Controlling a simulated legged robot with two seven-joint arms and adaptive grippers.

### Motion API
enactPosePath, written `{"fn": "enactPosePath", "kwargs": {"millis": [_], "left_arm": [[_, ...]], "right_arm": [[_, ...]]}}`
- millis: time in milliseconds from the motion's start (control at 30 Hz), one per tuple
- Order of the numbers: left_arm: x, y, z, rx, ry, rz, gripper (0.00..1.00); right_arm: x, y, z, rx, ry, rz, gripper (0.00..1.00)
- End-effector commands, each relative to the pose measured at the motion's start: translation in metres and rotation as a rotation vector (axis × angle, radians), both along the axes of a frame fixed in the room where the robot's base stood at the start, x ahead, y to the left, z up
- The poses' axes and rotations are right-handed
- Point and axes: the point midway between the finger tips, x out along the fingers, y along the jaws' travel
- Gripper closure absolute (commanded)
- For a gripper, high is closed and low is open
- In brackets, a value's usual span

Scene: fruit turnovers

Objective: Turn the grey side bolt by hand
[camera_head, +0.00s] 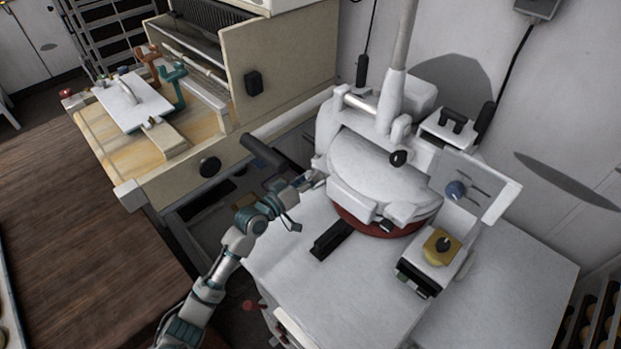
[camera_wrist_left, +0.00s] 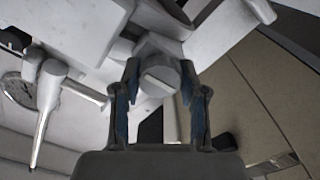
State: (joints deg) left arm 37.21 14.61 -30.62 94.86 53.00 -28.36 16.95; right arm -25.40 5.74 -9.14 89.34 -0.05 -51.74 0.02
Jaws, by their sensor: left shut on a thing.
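The grey side bolt (camera_wrist_left: 160,77) shows in the left wrist view as a round grey head with a pale slot-like bar across its face. It sits on the side of the white machine (camera_head: 381,167). My left gripper (camera_head: 308,182) reaches the machine's left side in the head view. In the left wrist view the left gripper (camera_wrist_left: 160,68) has one finger on each side of the bolt head and is shut on it. In the head view the bolt cannot be made out behind the gripper. My right gripper is in neither view.
The machine stands on a white table (camera_head: 310,275) with a black handle-like block (camera_head: 331,239) near my forearm. A control box with a yellow knob plate (camera_head: 441,247) is at the right. A dark bar (camera_head: 264,152) juts out beside the gripper. A wooden-topped bench (camera_head: 105,145) stands left.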

Motion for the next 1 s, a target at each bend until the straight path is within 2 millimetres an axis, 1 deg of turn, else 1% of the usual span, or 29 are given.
{"fn": "enactPosePath", "kwargs": {"millis": [33,367,400,500,833,933,1000], "left_arm": [[0.000,0.000,-0.005,0.008,0.005,-0.001,0.93],[0.000,0.000,-0.004,0.008,0.003,-0.001,0.93],[0.000,0.000,-0.004,0.008,0.003,-0.001,0.55],[0.000,0.000,-0.003,0.008,0.002,-0.001,0.32],[-0.001,0.001,-0.001,0.004,-0.002,0.000,0.32],[-0.007,0.008,-0.001,0.005,-0.003,0.000,0.32],[-0.015,0.016,-0.002,0.006,-0.002,0.000,0.32]], "right_arm": [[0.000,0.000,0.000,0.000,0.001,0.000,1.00],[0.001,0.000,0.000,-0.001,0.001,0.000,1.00],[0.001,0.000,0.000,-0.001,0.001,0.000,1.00],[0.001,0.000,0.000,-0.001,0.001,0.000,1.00],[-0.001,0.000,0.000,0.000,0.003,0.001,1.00],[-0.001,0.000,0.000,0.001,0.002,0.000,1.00],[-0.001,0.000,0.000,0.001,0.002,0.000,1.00]]}}
